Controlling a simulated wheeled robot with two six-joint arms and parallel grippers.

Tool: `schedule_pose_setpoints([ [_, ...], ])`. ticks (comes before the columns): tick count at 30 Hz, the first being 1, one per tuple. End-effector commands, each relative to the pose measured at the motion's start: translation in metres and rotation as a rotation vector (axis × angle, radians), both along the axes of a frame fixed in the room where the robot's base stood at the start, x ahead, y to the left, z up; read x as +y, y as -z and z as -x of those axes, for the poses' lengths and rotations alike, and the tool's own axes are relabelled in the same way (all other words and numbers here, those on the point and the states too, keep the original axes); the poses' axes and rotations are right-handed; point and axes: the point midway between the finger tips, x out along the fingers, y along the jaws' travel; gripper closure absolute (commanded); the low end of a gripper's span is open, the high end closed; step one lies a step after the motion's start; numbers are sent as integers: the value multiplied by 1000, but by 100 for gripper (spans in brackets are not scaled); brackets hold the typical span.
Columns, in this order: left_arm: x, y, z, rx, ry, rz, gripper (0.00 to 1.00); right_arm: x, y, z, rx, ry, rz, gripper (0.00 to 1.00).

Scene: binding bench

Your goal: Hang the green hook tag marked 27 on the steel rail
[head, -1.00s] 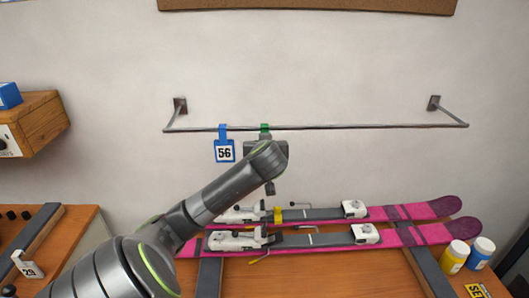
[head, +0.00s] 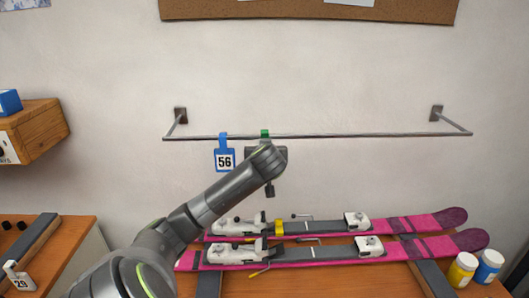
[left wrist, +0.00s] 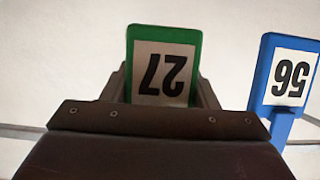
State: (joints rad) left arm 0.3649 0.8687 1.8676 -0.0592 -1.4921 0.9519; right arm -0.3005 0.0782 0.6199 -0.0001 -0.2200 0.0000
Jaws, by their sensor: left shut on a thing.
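The green hook tag (left wrist: 164,62), marked 27, appears upside down in the left wrist view, held between the jaws of my left gripper (left wrist: 163,95). In the head view only the green top of the tag (head: 265,133) shows, at the steel rail (head: 360,136). My left gripper (head: 264,152) and its arm hide the rest. The gripper is shut on the tag, just below the rail. I cannot tell whether the hook is over the rail or only in front of it. My right gripper is in neither view.
A blue tag marked 56 (head: 224,160) hangs on the rail just left of the green tag. The rail to the right is bare. Pink skis (head: 440,245) with bindings lie on the bench below.

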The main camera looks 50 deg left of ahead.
Motion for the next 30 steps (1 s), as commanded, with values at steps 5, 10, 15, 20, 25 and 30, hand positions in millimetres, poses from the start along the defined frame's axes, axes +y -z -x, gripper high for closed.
schedule_pose_setpoints([
  [5, 0, 4, 0, 0, 0, 0, 68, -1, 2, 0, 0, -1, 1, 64],
  [10, 0, 4, 0, 0, 0, 0, 68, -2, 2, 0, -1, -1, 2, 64],
  [15, 0, 4, 0, 0, 0, 0, 42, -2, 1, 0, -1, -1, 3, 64],
  [20, 0, 4, 0, 0, 0, 0, 21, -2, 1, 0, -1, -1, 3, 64],
  [25, 0, 4, 0, 0, 0, 0, 21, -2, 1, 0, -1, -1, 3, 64],
  [30, -2, 4, 1, -1, 1, -1, 21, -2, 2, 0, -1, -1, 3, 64],
])
